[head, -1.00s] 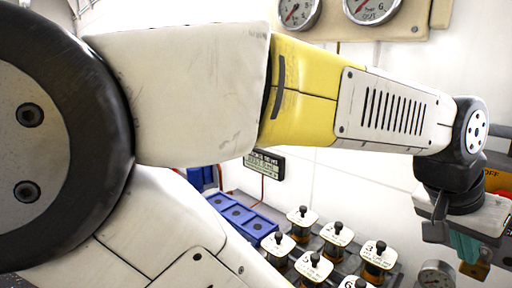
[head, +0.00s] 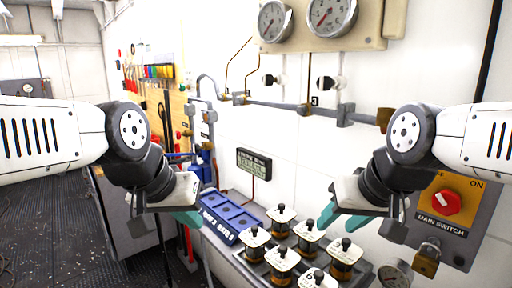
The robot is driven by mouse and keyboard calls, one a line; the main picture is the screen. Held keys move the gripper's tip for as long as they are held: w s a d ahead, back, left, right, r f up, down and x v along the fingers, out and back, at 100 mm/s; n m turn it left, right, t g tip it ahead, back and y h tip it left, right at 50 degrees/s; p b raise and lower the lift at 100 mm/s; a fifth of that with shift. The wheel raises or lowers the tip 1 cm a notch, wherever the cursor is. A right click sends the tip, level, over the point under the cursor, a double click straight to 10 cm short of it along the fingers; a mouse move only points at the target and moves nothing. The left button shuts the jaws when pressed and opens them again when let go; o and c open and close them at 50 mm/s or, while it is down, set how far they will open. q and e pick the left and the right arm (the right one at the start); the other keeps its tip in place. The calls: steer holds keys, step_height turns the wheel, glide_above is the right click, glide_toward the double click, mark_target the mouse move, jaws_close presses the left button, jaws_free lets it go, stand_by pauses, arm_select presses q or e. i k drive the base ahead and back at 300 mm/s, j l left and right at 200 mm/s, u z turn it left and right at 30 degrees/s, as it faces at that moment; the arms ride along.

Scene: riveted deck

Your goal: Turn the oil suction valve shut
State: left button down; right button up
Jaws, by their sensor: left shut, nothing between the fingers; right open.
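No part in the head view carries a readable oil suction label, so I cannot tell which one is the oil suction valve. Two black-knobbed fittings, a left one (head: 270,79) and a right one (head: 326,83), sit on the white wall above a grey pipe (head: 290,106). My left gripper (head: 183,214) is shut and empty, with teal fingertips, left of the blue box. My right gripper (head: 347,217) is open and empty, in front of the wall between the jars and the switch panel. Neither gripper visibly holds any valve.
Several knobbed jars (head: 281,217) stand in a grey tray below. Gauges (head: 332,14) hang above. A main switch (head: 446,202) with a padlock (head: 426,260) is at right. Floor at left is open.

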mark_target(178, 135)
steer(key=u, duration=0.25)
steer(key=i+j+u, duration=0.5)
steer(key=i, duration=0.3)
steer(key=i+j+u, duration=0.3)
steer(key=i, duration=0.15)
steer(key=i+j+u, duration=0.1)
steer(key=i+u, duration=0.15)
steer(key=i, duration=0.2)
